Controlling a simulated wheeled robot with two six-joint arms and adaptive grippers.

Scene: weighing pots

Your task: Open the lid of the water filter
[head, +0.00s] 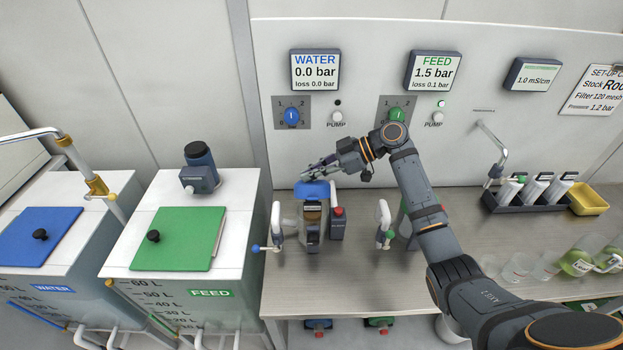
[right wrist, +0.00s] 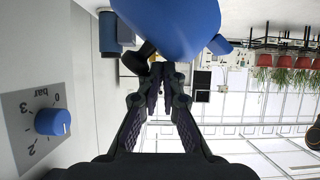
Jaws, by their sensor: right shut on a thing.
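The water filter (head: 312,222) stands upright on the bench, below the WATER display, with its blue lid (head: 313,190) on top. In the right wrist view the blue lid (right wrist: 180,25) fills the top middle, with a black piece (right wrist: 138,58) beside the fingertips. My right gripper (head: 312,170) reaches in from the right, just behind and above the lid. In the right wrist view its fingertips (right wrist: 162,72) are close together at the lid's edge, shut on part of the lid; the contact is partly hidden. My left gripper is not in view.
A white handle with a blue-tipped lever (head: 275,222) stands left of the filter. A grey box with a red knob (head: 338,224) is close at its right. The panel with the blue dial (head: 292,115) rises behind. The feed filter is partly hidden by my right arm.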

